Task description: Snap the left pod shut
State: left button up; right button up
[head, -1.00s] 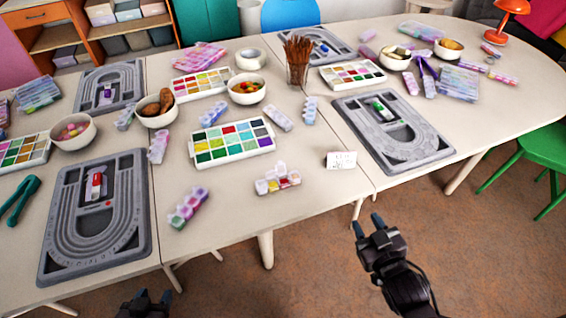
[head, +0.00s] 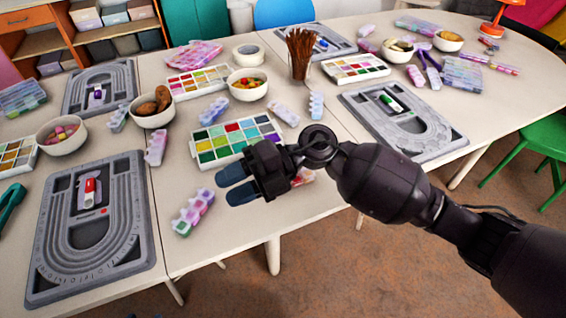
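The pod strip with the raised lids is mostly hidden behind my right gripper (head: 226,185). Only a reddish bit of the strip (head: 303,177) shows to the right of the gripper's body. The left pod and its lid are hidden, so I cannot tell whether the lid is up or down. My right gripper is above the front of the table, its two blue fingers pointing left and a little apart, with nothing seen between them. I cannot tell whether it touches the strip. My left gripper is not in view.
A paint palette (head: 206,151) is behind the gripper. A grey bead board (head: 143,260) lies at left, another (head: 440,150) at right. The table's front edge is close.

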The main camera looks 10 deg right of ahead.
jog(key=w+d+f+n+t+h+b, duration=0.1)
jog(key=w+d+t+h+b, duration=0.15)
jog(key=w+d+h, duration=0.4)
jog(key=w+d+f+n+t+h+b, duration=0.1)
jog(key=w+d+t+h, duration=0.25)
jog(key=w+h, duration=0.5)
jog(key=shift+g, duration=0.5)
jog(key=f+b, duration=0.1)
jog(key=f, duration=0.3)
jog(key=f+b, duration=0.1)
jog(key=f, duration=0.3)
jog(key=shift+s+d+f, duration=0.2)
jog(key=shift+f, duration=0.7)
jog(key=c, duration=0.6)
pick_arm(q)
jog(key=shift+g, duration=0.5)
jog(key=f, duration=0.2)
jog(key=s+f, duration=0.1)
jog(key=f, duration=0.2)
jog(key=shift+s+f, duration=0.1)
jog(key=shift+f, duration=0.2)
pick_arm(e)
grip_shut()
